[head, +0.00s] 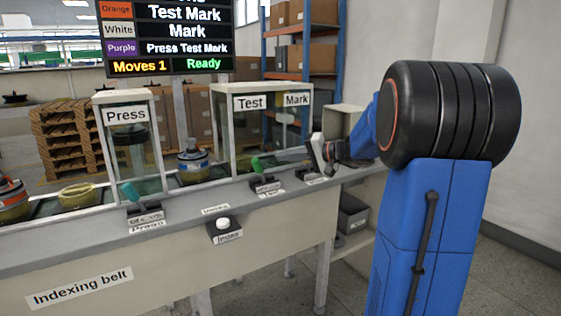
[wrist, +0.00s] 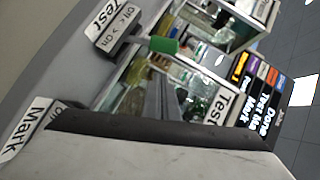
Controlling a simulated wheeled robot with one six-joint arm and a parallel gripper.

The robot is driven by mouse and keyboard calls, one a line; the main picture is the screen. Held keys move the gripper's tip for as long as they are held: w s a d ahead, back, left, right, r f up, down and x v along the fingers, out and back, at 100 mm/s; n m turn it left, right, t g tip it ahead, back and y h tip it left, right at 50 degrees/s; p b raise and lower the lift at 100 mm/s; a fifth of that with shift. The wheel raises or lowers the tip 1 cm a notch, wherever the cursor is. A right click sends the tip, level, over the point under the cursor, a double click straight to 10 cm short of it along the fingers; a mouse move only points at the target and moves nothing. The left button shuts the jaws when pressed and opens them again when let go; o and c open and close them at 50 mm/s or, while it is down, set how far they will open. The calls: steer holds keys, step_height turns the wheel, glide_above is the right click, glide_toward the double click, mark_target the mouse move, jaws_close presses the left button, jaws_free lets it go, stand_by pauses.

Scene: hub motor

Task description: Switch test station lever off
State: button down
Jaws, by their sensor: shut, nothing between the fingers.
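The test station lever has a green handle (head: 256,165) on a dark base in front of the Test window; in the head view it leans up and to the left. In the wrist view the green handle (wrist: 164,45) stands beside an off/on plate and the Test label (wrist: 103,18). I cannot tell surely which side it is set to. My gripper (head: 320,154) is shut and empty, to the right of this lever and apart from it, over the Mark control. It hides most of that control.
The Press lever (head: 131,192) is teal and leans left. A white index button (head: 222,224) sits on the front edge. A hub motor (head: 193,160) stands on the belt between the Press and Test housings. The sign (head: 168,40) reads Moves 1, Ready.

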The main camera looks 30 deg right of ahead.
steer(key=v, duration=0.8)
steer(key=shift+s, duration=0.15)
steer(key=shift+f, duration=0.1)
